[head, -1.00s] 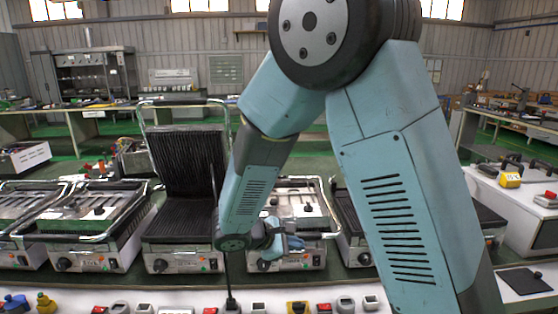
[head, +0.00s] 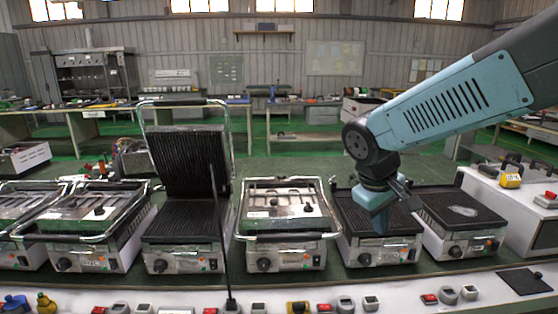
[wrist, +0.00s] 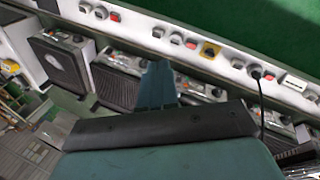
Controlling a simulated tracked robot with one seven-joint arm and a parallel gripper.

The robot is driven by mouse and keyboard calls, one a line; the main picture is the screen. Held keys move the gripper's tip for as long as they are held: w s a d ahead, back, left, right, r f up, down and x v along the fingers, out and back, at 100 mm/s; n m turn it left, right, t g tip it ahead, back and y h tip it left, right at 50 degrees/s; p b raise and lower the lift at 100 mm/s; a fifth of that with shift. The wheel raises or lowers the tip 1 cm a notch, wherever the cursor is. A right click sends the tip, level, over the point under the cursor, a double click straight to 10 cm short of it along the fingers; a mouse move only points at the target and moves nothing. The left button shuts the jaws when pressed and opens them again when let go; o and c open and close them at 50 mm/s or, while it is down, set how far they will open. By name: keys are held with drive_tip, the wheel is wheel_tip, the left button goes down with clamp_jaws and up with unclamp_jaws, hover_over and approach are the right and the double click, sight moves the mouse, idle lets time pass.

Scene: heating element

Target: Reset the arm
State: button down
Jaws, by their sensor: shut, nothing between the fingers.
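My arm (head: 455,105) reaches in from the right edge of the head view, with its wrist hanging over the right-hand grills. My gripper (head: 382,218) points down in front of an open-plate grill (head: 375,250), and it looks shut and empty. In the wrist view my gripper (wrist: 157,85) shows at the centre as a teal wedge, with the row of grills and the switch ledge around it. I cannot tell from these views whether it touches the grill.
A grill with a raised ribbed lid (head: 185,165) stands left of centre. A closed grill (head: 285,222) stands beside it. Another flat grill (head: 460,225) is at the right. A thin dark rod (head: 220,235) stands up from the white front ledge (head: 400,300), which carries several switches.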

drive_tip(key=s+d+r+m+t+y, duration=0.2)
drive_tip(key=s+r+m, duration=0.3)
drive_tip(key=s, duration=0.3)
drive_tip(key=shift+s+d+r+t+y, duration=0.25)
drive_tip(key=shift+r+t+y, duration=0.35)
drive_tip(key=shift+r+t, duration=0.15)
idle(0.5)
